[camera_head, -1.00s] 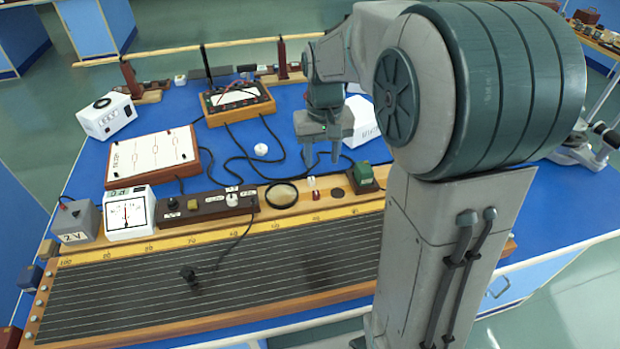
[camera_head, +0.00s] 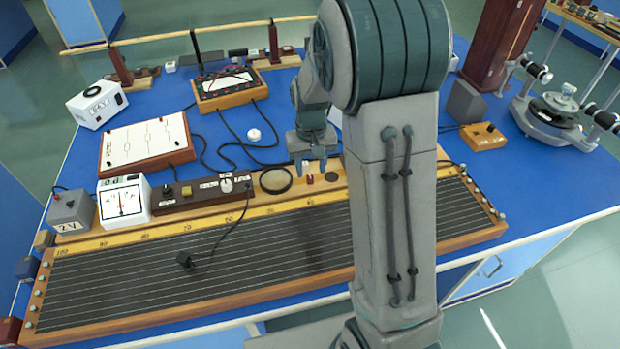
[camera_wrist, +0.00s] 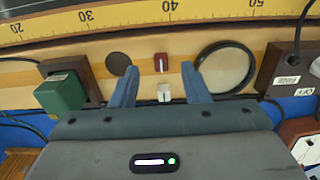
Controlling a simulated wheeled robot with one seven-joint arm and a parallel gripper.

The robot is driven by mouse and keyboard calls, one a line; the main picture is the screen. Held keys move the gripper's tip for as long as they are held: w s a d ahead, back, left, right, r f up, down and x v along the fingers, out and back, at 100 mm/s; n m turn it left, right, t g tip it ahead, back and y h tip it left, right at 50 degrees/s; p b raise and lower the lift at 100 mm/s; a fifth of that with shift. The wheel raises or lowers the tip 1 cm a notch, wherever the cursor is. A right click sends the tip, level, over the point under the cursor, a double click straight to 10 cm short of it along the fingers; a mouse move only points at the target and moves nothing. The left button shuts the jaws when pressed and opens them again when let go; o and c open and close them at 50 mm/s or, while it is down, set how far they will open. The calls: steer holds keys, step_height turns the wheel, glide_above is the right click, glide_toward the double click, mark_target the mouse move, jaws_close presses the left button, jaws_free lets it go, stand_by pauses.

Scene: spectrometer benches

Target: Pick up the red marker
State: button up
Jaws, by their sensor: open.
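The red marker (camera_wrist: 161,63) is a small block with a pale stripe. It stands on the wooden ledge beside the yellow scale, and it also shows in the head view (camera_head: 309,180). A similar white marker (camera_wrist: 164,92) stands just behind it, nearer my palm. My gripper (camera_wrist: 160,71) is open and empty, its blue-grey fingers pointing toward the ledge on either side of the markers. In the wrist view the red marker appears between and slightly beyond the fingertips. In the head view my gripper (camera_head: 311,171) is over the ledge; its exact height is unclear.
A round lens ring (camera_wrist: 226,67) and a dark disc (camera_wrist: 118,63) lie on the ledge either side of the fingers. A green-topped block (camera_wrist: 62,92) stands left in the wrist view. The long wired board (camera_head: 130,275) fills the bench front.

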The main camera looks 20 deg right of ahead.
mark_target(310, 176)
steer(key=shift+w+f, duration=0.2)
steer(key=shift+f, duration=1.55)
jaws_close()
steer(key=shift+r, duration=0.2)
